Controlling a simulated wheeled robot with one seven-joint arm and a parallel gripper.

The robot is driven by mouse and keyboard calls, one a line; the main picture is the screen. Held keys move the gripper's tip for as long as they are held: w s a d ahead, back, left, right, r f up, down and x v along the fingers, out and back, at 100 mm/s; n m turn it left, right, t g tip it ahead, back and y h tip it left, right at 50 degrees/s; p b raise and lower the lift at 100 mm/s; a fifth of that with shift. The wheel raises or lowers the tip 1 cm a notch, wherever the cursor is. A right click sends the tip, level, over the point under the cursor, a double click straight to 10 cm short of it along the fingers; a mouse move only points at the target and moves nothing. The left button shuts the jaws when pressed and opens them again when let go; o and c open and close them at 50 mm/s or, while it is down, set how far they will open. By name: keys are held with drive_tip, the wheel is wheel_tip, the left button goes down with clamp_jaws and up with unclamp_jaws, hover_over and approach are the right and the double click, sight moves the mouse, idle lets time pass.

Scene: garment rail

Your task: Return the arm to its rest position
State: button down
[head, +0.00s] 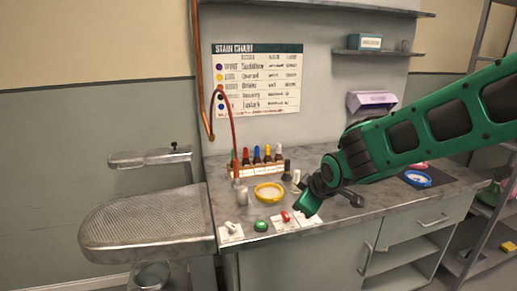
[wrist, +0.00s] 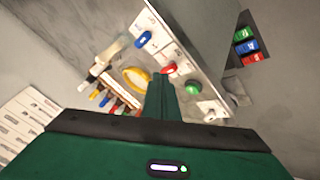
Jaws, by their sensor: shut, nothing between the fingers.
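My green arm (head: 455,115) reaches in from the right of the head view, over the grey worktop. My gripper (head: 306,204) points down and left, close above the front edge of the worktop near a red item (head: 286,216) on a white card. In the wrist view the fingers (wrist: 160,98) are together, with nothing between them. My fingers hide part of the counter there.
A perforated ironing board (head: 145,222) is at left; a shelf (head: 380,53) hangs above.

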drive_tip(key=s+d+m+g+h, duration=0.2)
drive_tip(key=s+d+m, duration=0.3)
drive_tip(key=s+d, duration=0.5)
drive_tip(key=s+d+m+g+h, duration=0.15)
drive_tip(key=s+d+m, duration=0.35)
drive_tip(key=d, duration=0.8)
drive_tip(key=s+d+m+g, duration=0.2)
drive_tip(key=s+d+m, duration=0.1)
drive_tip(key=s, duration=0.6)
drive_tip(key=s+d+m+g+y, duration=0.1)
drive_tip(key=s+d+m+g, duration=0.1)
drive_tip(key=s, duration=0.7)
drive_tip(key=d+m, duration=0.1)
drive_tip(key=m, duration=0.1)
drive_tip(key=shift+s+r+m, duration=0.2)
drive_tip(key=shift+s+m, duration=0.2)
drive_tip(key=shift+y, duration=0.25)
